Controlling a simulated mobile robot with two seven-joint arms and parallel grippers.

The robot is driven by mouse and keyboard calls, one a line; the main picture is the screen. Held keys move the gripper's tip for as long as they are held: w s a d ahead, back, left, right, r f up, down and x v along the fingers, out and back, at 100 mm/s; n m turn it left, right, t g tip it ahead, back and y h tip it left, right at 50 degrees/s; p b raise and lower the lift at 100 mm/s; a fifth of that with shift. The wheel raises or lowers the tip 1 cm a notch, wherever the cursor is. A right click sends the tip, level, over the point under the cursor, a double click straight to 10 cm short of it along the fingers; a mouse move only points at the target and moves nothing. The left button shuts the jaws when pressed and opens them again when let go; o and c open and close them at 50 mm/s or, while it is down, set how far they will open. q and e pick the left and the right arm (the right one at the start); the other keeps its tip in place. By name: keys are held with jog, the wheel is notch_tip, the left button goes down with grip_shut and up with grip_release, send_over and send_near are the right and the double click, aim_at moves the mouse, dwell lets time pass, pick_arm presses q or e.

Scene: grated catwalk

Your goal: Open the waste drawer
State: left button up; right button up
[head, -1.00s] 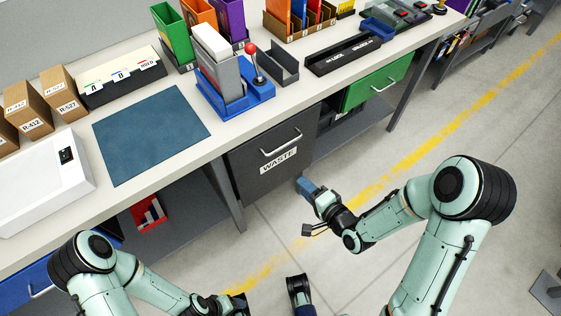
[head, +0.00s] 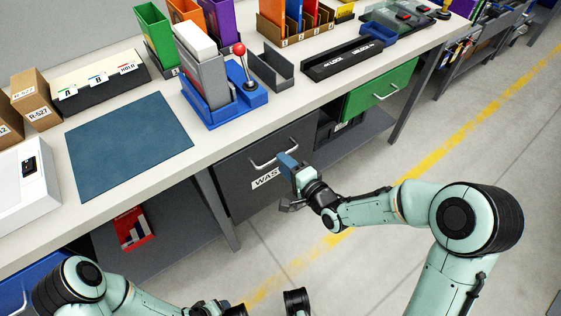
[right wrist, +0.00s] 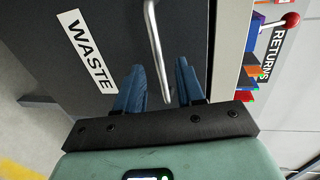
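The waste drawer (head: 232,182) has a dark grey front under the workbench and looks shut. Its silver bar handle (head: 262,163) is partly covered by my right gripper in the head view, as is the white WASTE label (head: 264,179). My right gripper (head: 287,161) is at the handle's right part. In the right wrist view its blue fingers (right wrist: 158,88) are apart, with the handle (right wrist: 154,40) running down into the gap between them. Nothing looks gripped; contact cannot be told. My left arm shows at the bottom left of the head view, but its fingers do not show.
A green drawer (head: 378,91) sits right of the waste drawer. The bench top (head: 225,146) above holds a blue mat (head: 125,145) and a blue stand with a red-knobbed lever (head: 242,70). The floor in front (head: 300,235) is clear.

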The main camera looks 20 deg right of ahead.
pick_arm(q)
jog(key=shift+w+a+f, duration=0.2)
jog(key=shift+w+f, duration=0.05)
jog(key=shift+w, duration=0.15)
pick_arm(e)
jog(key=shift+x, duration=1.35)
grip_shut()
pick_arm(q)
jog(key=shift+s+d, duration=0.1)
jog(key=shift+s, duration=0.05)
pick_arm(e)
jog(key=shift+s+d, duration=0.1)
jog(key=shift+s, duration=0.05)
